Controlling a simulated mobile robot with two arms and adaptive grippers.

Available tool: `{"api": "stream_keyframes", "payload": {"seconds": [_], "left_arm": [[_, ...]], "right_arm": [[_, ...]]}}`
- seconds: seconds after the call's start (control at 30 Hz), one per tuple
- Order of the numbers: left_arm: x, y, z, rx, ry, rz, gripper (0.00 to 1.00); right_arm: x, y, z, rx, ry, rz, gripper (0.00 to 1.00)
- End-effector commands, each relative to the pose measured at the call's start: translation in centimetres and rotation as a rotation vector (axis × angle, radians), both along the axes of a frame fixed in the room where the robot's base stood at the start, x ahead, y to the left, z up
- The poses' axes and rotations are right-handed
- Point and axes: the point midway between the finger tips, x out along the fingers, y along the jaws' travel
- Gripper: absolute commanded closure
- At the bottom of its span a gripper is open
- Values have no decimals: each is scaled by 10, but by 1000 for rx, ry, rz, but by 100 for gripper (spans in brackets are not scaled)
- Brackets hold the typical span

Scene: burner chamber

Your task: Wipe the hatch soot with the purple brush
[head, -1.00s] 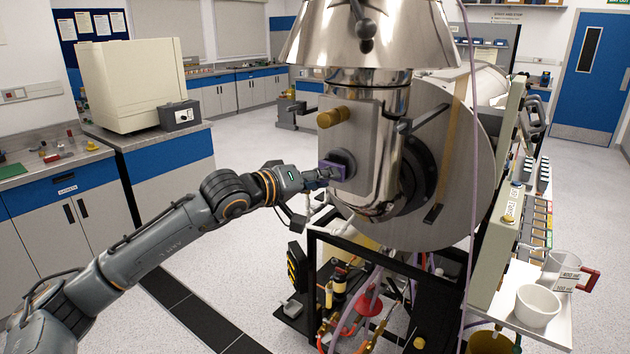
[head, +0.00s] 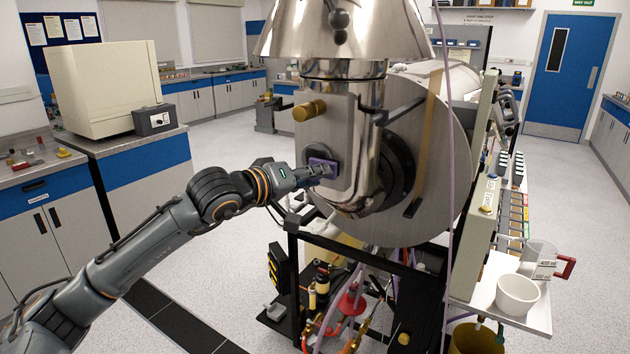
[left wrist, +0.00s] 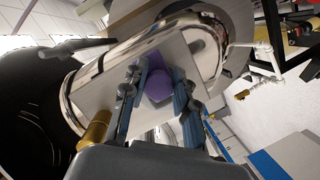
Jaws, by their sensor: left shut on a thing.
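The purple brush (head: 323,167) is held by my left gripper (head: 318,173) against the front of the grey hatch plate (head: 340,125). A dark patch (head: 321,151), seemingly the soot, shows just above the brush; the brush hides its lower part. In the left wrist view, the purple brush (left wrist: 158,86) sits between the two fingers of my left gripper (left wrist: 158,80), with the hatch plate (left wrist: 104,86) behind it. Whether the brush touches the plate is hard to tell. My right gripper is not in view.
A brass knob (head: 310,110) sticks out of the hatch above the brush. A shiny metal cone (head: 345,35) overhangs the chamber. A black frame (head: 292,270) with hoses stands below. The floor at left is clear.

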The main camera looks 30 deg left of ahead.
Motion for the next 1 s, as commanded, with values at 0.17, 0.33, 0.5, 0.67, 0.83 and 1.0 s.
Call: {"api": "stream_keyframes", "payload": {"seconds": [0.17, 0.33, 0.5, 0.67, 0.83, 1.0], "left_arm": [[3, 19, 0, 0, -2, 5, 97], [5, 30, 1, 0, -2, 5, 97], [5, 35, 1, 0, -2, 5, 97], [6, 48, 0, 1, -1, 6, 97], [6, 63, 0, 0, -1, 6, 97], [6, 70, 1, -1, -1, 4, 97]], "right_arm": [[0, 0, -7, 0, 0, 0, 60], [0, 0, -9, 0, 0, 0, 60], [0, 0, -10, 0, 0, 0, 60], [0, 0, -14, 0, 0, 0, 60], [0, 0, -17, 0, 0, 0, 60], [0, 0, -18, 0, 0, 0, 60]]}}
